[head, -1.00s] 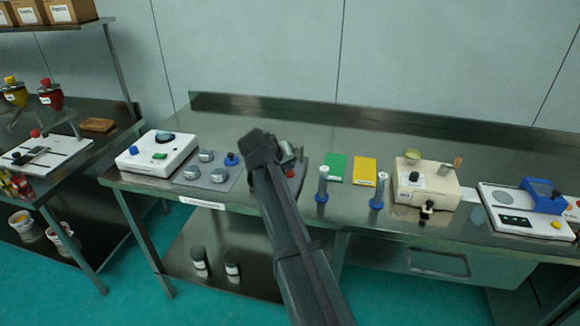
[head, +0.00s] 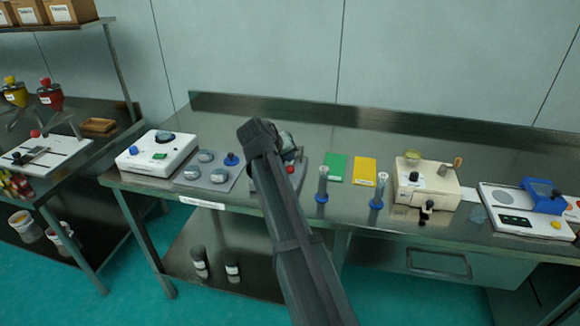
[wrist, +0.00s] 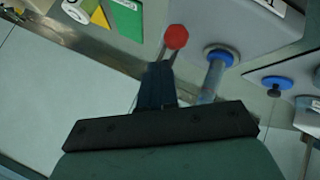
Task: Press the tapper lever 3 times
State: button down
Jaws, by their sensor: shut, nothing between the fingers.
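A lever with a red knob (wrist: 176,37) on a dark stem sits beside a grey device body (wrist: 225,22) in the wrist view; I take it to be the tapper lever. My gripper (wrist: 158,68) is shut and empty, its dark fingertips close to the stem just below the knob in the picture. I cannot tell whether they touch. In the head view the red knob (head: 290,169) shows just right of my arm, on a device (head: 300,180) mostly hidden behind the arm. My fingers are hidden there.
A post with a blue collar (wrist: 218,55) stands right of my fingers in the wrist view. A grey plate with knobs (head: 188,178) is left.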

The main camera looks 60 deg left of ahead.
jog(key=shift+r, duration=2.5)
dwell(0.8)
notch_tip(320, 180, up, 4)
jog(key=shift+f, duration=0.1)
jog(key=shift+f, duration=0.1)
jog(key=shift+f, duration=4.3)
jog(key=shift+f, duration=0.15)
jog(key=shift+f, duration=0.25)
jog(key=shift+f, duration=0.15)
